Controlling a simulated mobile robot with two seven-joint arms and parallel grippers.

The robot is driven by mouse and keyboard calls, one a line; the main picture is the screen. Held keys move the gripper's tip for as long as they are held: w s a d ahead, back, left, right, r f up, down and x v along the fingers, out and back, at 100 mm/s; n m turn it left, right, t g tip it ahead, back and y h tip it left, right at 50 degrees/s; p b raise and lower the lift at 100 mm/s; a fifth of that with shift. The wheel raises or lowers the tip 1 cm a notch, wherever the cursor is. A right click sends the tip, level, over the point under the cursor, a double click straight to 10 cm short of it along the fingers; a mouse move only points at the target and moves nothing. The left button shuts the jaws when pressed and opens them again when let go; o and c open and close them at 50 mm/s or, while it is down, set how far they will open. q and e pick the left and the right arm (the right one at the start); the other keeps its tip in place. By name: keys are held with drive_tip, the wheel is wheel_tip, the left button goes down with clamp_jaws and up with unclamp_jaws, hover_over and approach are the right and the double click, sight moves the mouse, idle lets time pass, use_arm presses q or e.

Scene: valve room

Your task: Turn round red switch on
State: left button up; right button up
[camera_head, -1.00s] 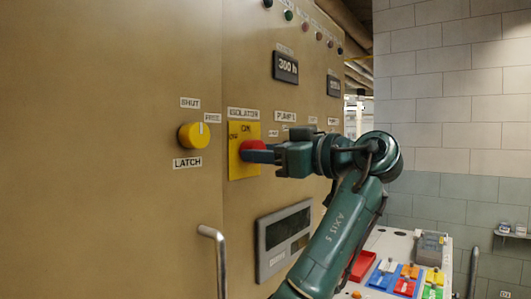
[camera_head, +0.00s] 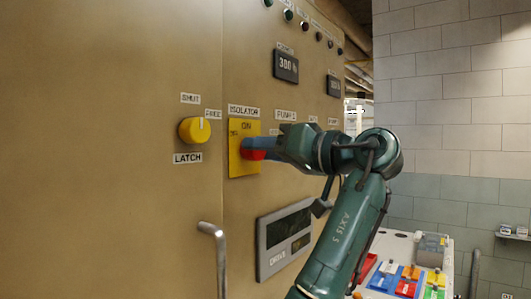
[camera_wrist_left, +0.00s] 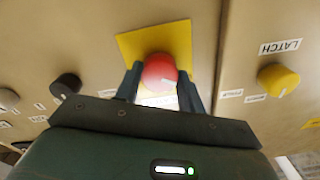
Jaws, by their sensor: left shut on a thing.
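The round red switch (camera_head: 256,155) sits on a yellow plate (camera_head: 237,167) under the ISOLATOR label, with ON at the plate's top. In the left wrist view the red switch (camera_wrist_left: 159,70) lies between the two fingers of my left gripper (camera_wrist_left: 159,80), which is shut on it. A pale mark shows on the switch's lower right edge there. In the head view my left gripper (camera_head: 262,147) reaches the switch from the right, and its blue finger partly covers the switch and plate. My right gripper is not in view.
A yellow LATCH knob (camera_head: 194,131) is left of the plate. A metal handle (camera_head: 219,255) stands out below it.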

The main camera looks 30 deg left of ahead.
use_arm(q)
drive_tip(key=m+p, duration=0.1)
drive_tip(key=m, duration=1)
drive_tip(key=shift+r+m+t, duration=0.1)
drive_tip(key=shift+m+t, duration=0.2)
idle(0.4)
drive_tip(key=o, duration=1)
drive_tip(key=d, duration=0.4)
drive_tip(key=d+b, duration=0.1)
drive_tip(key=d, duration=0.3)
drive_tip(key=s+d+b, duration=0.1)
drive_tip(key=d, duration=0.4)
drive_tip(key=shift+f, duration=0.2)
